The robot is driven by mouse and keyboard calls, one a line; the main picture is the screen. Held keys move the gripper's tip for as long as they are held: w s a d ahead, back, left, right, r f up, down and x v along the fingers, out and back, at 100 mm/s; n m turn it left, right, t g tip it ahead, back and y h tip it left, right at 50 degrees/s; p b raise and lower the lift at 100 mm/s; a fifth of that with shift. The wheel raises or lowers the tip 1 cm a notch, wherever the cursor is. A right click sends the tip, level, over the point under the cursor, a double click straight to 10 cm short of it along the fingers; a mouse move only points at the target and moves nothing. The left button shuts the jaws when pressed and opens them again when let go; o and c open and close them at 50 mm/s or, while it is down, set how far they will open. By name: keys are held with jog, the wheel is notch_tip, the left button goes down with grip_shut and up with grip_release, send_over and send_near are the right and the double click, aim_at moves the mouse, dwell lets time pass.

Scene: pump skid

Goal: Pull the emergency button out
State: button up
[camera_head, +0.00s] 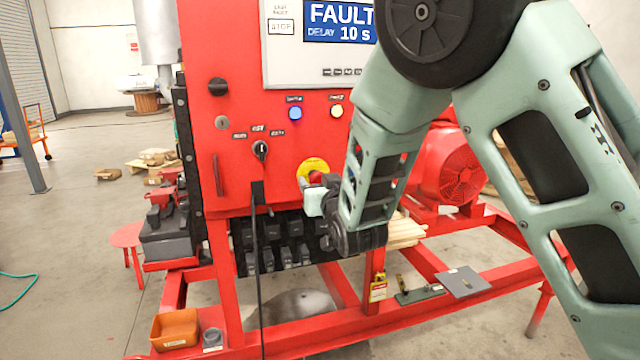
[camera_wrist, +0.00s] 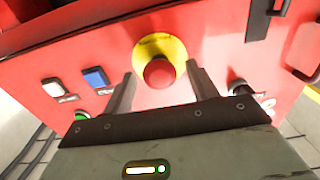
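The emergency button (camera_wrist: 159,72) is a red mushroom head on a yellow round plate (camera_wrist: 176,47), set in the front of the red control panel (camera_wrist: 225,45). In the head view the yellow plate (camera_head: 312,165) shows at the panel's lower right, and the button is partly hidden by my gripper and arm. My gripper (camera_wrist: 160,88) is open in the wrist view, with one dark finger on each side of the button. The fingers look apart from it. The gripper also shows in the head view (camera_head: 312,190), close to the panel.
A selector switch (camera_head: 261,150), a blue button (camera_head: 295,113) and a white button (camera_head: 336,111) sit on the panel near the emergency button. A screen (camera_head: 340,22) above reads FAULT. A black cable (camera_head: 256,240) hangs below the selector. Red skid rails (camera_head: 300,335) run below.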

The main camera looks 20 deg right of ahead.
jog(key=shift+s, duration=0.1)
jog(key=s+b, duration=1.4)
jog(key=s, duration=0.3)
jog(key=shift+s, duration=0.15)
dwell(0.5)
